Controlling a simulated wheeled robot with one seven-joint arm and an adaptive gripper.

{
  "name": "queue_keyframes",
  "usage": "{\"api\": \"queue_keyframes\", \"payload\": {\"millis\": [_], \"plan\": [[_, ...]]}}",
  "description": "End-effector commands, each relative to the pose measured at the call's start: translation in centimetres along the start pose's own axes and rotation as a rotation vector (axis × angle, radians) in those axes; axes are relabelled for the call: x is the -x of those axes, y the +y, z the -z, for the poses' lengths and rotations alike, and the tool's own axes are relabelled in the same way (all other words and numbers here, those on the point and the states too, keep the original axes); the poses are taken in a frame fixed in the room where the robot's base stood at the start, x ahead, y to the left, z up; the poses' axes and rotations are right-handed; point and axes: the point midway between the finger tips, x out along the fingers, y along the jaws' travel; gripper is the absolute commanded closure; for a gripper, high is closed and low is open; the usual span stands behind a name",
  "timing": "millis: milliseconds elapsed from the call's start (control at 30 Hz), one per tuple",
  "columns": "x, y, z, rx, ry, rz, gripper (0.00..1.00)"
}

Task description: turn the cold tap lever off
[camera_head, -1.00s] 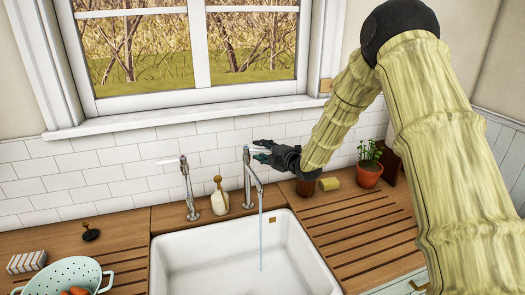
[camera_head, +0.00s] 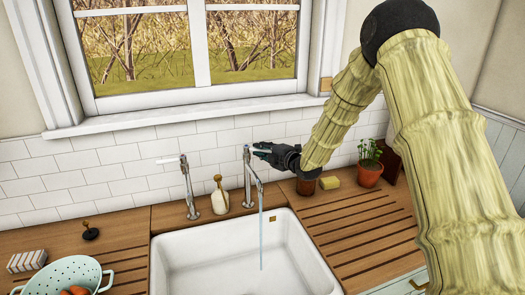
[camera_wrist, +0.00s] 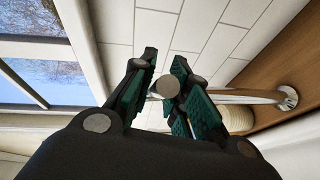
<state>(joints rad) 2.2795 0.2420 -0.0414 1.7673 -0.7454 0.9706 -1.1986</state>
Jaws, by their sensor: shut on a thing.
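The running tap (camera_head: 248,176) stands upright behind the sink at right, and a thin stream of water (camera_head: 261,235) falls from its spout. Its lever is mostly hidden by my gripper (camera_head: 258,149) in the head view. In the wrist view my green-padded gripper (camera_wrist: 160,75) is shut on the tap lever, whose pale round end (camera_wrist: 163,88) shows between the fingers. The tap's metal column (camera_wrist: 250,97) runs off to the right there. A second tap (camera_head: 188,185) stands to the left with its pale lever (camera_head: 167,161) pointing left; no water comes from it.
The white sink (camera_head: 175,246) lies below the taps. A soap bottle (camera_head: 220,197) stands between them. A brown pot (camera_head: 305,187), a yellow sponge (camera_head: 330,183) and a potted plant (camera_head: 369,174) stand right, near my arm. A colander (camera_head: 92,270) sits front left.

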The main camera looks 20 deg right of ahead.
Motion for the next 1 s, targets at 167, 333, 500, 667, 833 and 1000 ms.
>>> {"api": "queue_keyframes", "payload": {"millis": [167,333,500,667,833,1000], "plan": [[-0.02,0.18,-0.10,0.002,-0.001,-0.002,1.00],[-0.02,0.21,-0.10,0.002,-0.002,-0.002,1.00],[-0.02,0.23,-0.11,0.002,-0.002,-0.003,1.00],[-0.03,0.25,-0.11,0.002,-0.002,-0.003,1.00],[-0.02,0.20,-0.09,0.002,-0.001,-0.002,0.62],[-0.01,0.12,-0.05,0.001,-0.001,-0.002,0.62]]}}
